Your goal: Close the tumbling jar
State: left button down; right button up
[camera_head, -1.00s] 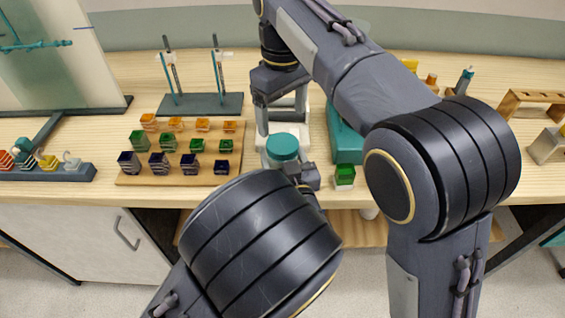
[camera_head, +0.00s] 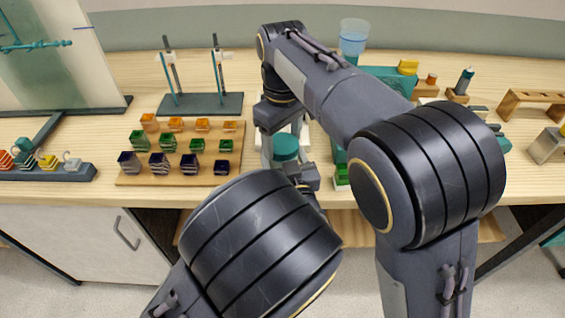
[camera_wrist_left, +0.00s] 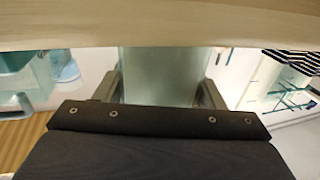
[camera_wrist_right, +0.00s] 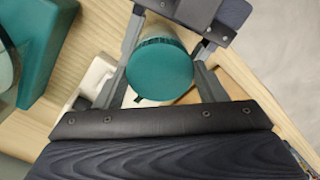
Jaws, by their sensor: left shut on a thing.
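The tumbling jar is a pale, translucent cylinder (camera_wrist_left: 160,75) between the fingers of my left gripper (camera_wrist_left: 160,92), which is shut on it. A teal round lid (camera_head: 286,148) sits at the jar's top, and it shows from above in the right wrist view (camera_wrist_right: 160,70). I cannot tell whether the lid is fully seated. My right gripper (camera_wrist_right: 163,62) is open, pointing down, with one finger on each side of the lid. Whether the fingers touch the lid is unclear. The jar's body is mostly hidden by my arms in the head view.
A wooden board (camera_head: 228,163) with several coloured blocks is left of the jar. A stand with upright rods (camera_head: 200,104) is behind it. A green block (camera_head: 342,176) is close on the right.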

jog(key=c, duration=0.6)
jog(key=shift+m, duration=0.9)
jog(key=o, duration=1.2)
jog(key=shift+r, duration=0.1)
notch_tip(320, 180, up, 12)
jog(key=shift+f, duration=0.1)
pick_arm(q)
jog(key=shift+c, duration=1.3)
grip_release()
jog(key=shift+s, duration=0.1)
